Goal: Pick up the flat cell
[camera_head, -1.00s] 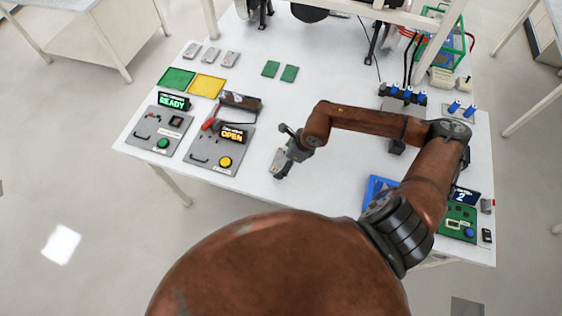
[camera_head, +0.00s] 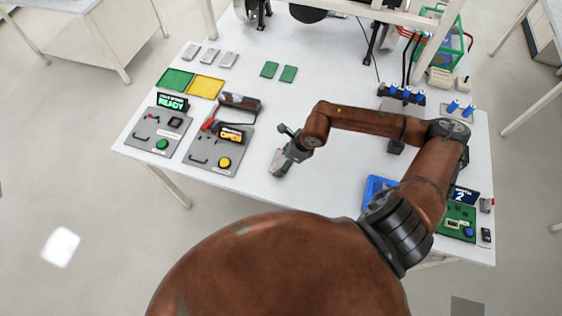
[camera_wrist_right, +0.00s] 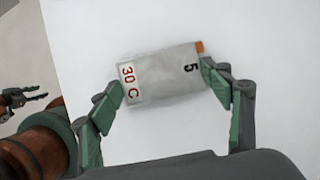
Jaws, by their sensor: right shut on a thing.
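The flat cell (camera_wrist_right: 164,74) is a silver-grey pouch marked "30 C" in red and "5", with an orange tab at one corner. In the right wrist view it lies between the two fingertips of my right gripper (camera_wrist_right: 164,82), which is shut on its two ends. In the head view the right gripper (camera_head: 280,164) is low over the front middle of the table, with the pale cell (camera_head: 277,162) at its tips. I cannot tell whether the cell touches the table. My left gripper (camera_wrist_right: 38,96) shows open and empty at the left edge of the wrist view.
Left on the white table (camera_head: 330,185) are two grey panels, one (camera_head: 160,132) with a green button and one (camera_head: 217,150) with a yellow button. Green (camera_head: 175,80) and yellow (camera_head: 206,85) mats lie behind. A blue tray (camera_head: 378,188) is at right. Table around the gripper is clear.

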